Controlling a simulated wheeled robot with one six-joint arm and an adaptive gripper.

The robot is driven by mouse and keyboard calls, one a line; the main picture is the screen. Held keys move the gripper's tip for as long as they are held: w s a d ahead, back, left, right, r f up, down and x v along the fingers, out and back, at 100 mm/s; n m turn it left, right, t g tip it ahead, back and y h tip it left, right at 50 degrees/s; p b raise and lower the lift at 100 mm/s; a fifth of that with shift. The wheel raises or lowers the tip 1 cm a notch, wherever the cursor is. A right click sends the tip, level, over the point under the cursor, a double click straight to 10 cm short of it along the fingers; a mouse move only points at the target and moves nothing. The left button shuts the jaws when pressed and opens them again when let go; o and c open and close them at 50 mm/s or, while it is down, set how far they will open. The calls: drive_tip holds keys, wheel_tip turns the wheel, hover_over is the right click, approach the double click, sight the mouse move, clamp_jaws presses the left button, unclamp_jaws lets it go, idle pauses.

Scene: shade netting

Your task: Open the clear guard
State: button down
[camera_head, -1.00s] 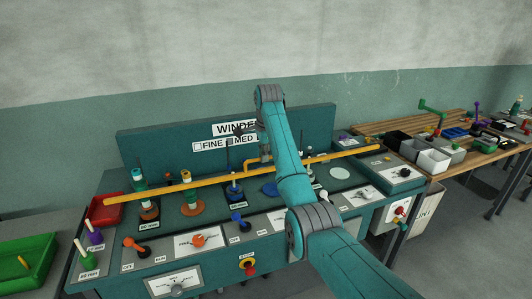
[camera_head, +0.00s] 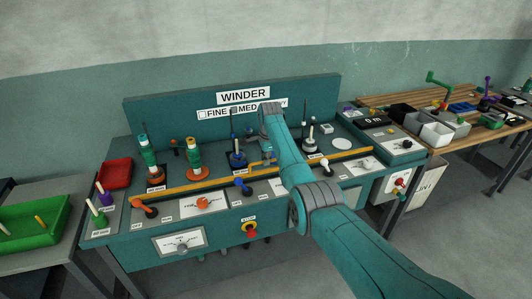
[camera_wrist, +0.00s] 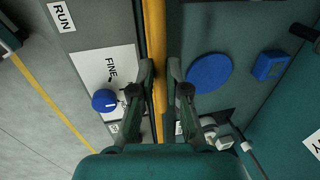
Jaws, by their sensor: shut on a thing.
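A long yellow bar (camera_head: 220,182) runs across the front of the winder's deck, just behind the row of levers. It looks like the rail of the clear guard; I cannot make out the clear sheet itself. In the wrist view the yellow bar (camera_wrist: 154,40) runs down between the two fingers of my gripper (camera_wrist: 161,76), which is shut on it. In the head view my arm hides the gripper and part of the bar.
Bobbins (camera_head: 194,160) stand on the deck behind the bar. An orange knob (camera_head: 203,203) and a blue lever (camera_head: 243,186) sit in front of it. A red tray (camera_head: 114,173) is at the left, and a workbench with bins (camera_head: 436,134) at the right.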

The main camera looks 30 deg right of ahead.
drive_tip(key=shift+f, duration=0.1)
drive_tip(key=c, duration=1.2)
unclamp_jaws()
drive_tip(key=r, duration=0.4)
drive_tip(key=s+r, duration=0.1)
drive_tip(key=r, duration=0.3)
drive_tip(key=s+r, duration=0.1)
drive_tip(key=r, duration=0.2)
drive_tip(key=shift+s+a+r, duration=0.1)
drive_tip(key=shift+a+r, duration=0.3)
